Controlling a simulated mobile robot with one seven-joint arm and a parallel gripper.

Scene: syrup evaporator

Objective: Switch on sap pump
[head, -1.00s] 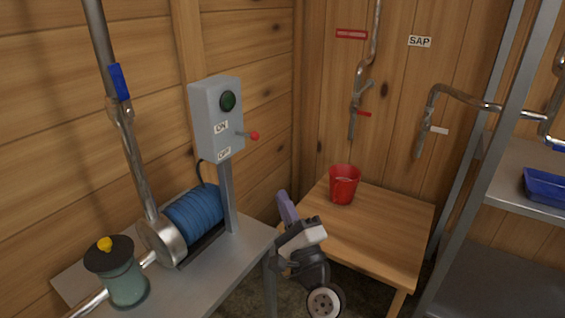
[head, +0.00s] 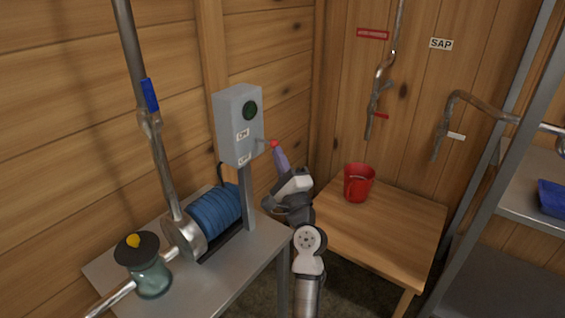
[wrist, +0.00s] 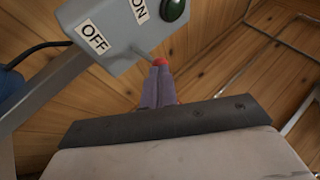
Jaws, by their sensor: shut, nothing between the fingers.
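The sap pump (head: 210,212) is a blue ribbed motor with a metal head on the grey table. Its grey switch box (head: 236,128) stands on a post behind it, with a dark green lamp (head: 250,110) and ON and OFF labels. A lever with a red knob (head: 273,144) sticks out of the box's right side, near the OFF label. My gripper (head: 278,154) is shut and empty, its purple fingertips right at the knob from below. In the wrist view the fingertips (wrist: 158,72) overlap the red knob (wrist: 159,62); I cannot tell if they touch.
A wooden table (head: 385,235) with a red bucket (head: 358,182) stands to the right of my arm. A metal shelf with a blue tray (head: 552,198) is at the far right. A filter jar (head: 150,276) sits at the front left.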

